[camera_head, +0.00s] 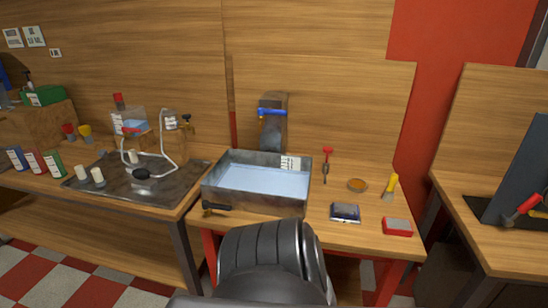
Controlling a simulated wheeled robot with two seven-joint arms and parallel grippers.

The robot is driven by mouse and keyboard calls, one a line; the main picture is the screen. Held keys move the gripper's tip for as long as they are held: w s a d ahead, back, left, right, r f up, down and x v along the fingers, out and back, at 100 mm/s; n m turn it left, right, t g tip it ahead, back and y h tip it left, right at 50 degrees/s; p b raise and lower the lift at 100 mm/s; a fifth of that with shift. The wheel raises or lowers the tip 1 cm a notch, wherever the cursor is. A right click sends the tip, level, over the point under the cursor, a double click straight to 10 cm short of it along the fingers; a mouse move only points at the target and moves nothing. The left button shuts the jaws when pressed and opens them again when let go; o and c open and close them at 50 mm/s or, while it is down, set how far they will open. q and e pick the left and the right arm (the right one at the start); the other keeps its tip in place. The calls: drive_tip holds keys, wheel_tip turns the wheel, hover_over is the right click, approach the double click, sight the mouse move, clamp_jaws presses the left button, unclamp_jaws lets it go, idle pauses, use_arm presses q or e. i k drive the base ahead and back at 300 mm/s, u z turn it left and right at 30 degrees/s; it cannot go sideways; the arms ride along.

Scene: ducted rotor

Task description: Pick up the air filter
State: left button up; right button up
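I cannot tell for certain which thing is the air filter. A flat dark block with a light rim (345,212) lies near the front of the middle bench. A red block with a grey top (397,226) lies to its right, by the bench's front right corner. A small round amber piece (357,185) lies behind them. Nothing touches these things. Neither of my grippers shows in the head view. A large black ribbed shape, perhaps part of my own body, fills the bottom middle and hides part of the bench front.
A metal basin (211,190) with a pale blue inside stands on the middle bench (328,236) below a blue-handled tap (272,112). A red-handled tool (327,158), a yellow-handled brush (391,187) and a black-handled tool (216,207) lie around. A dark tray (120,185) holds a wire frame at left.

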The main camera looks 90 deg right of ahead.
sight(340, 211)
drive_tip(key=k, duration=1.1)
drive_tip(key=z, duration=1.5)
